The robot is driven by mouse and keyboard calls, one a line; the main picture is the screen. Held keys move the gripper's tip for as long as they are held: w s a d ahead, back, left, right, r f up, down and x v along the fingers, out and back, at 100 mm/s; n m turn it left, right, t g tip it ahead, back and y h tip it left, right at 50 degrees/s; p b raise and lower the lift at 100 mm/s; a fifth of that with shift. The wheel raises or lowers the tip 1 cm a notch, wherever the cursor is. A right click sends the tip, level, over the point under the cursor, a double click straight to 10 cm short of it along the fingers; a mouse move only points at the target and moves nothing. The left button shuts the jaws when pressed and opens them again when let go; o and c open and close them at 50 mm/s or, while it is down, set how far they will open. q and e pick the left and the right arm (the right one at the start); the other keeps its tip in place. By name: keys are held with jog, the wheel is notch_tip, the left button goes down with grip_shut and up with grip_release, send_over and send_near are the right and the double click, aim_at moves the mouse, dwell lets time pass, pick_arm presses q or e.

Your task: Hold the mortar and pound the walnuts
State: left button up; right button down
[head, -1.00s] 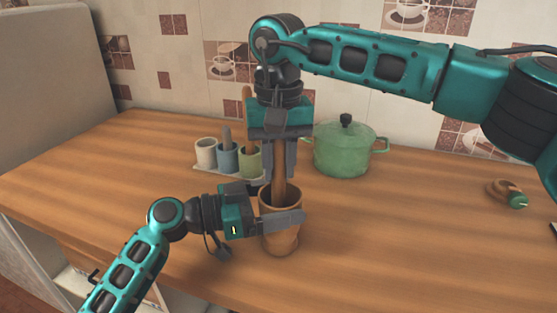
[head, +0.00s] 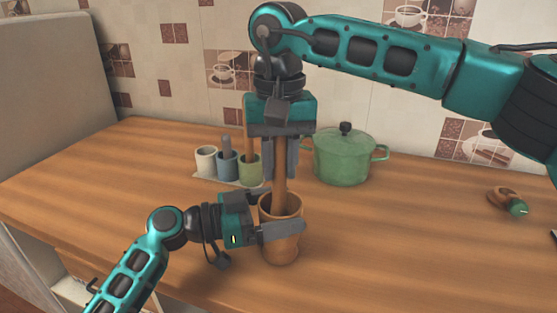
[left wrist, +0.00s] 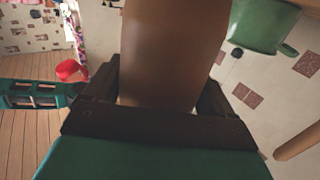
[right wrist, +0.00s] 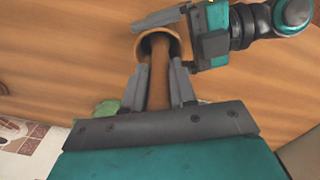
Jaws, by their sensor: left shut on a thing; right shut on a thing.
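A brown wooden mortar (head: 281,246) stands upright near the front of the counter. My left gripper (head: 286,212) is shut around its upper wall from the left. The mortar also fills the middle of the left wrist view (left wrist: 165,50). A wooden pestle (head: 281,186) stands nearly vertical, its lower end inside the mortar. My right gripper (head: 280,170) is above the mortar, pointing down, shut on the pestle's upper part. The right wrist view shows the pestle (right wrist: 158,88) running between the fingers into the mortar mouth (right wrist: 160,40). No walnuts can be seen; the mortar's inside is hidden.
A green lidded pot (head: 343,160) stands behind, right of the mortar. Several small cups (head: 206,159) with utensils stand on a tray behind, to the left. A small brown-and-green object (head: 506,199) lies at far right. The counter (head: 400,250) is clear right of the mortar.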

jog(key=shift+f, duration=0.35)
dwell(0.3)
jog(key=shift+f, duration=1.05)
jog(key=shift+r, duration=0.1)
jog(key=shift+r, duration=0.95)
jog(key=shift+w, duration=0.1)
jog(key=shift+w+d+r, duration=0.35)
jog(key=shift+w+d, duration=0.05)
jog(key=shift+w, duration=0.1)
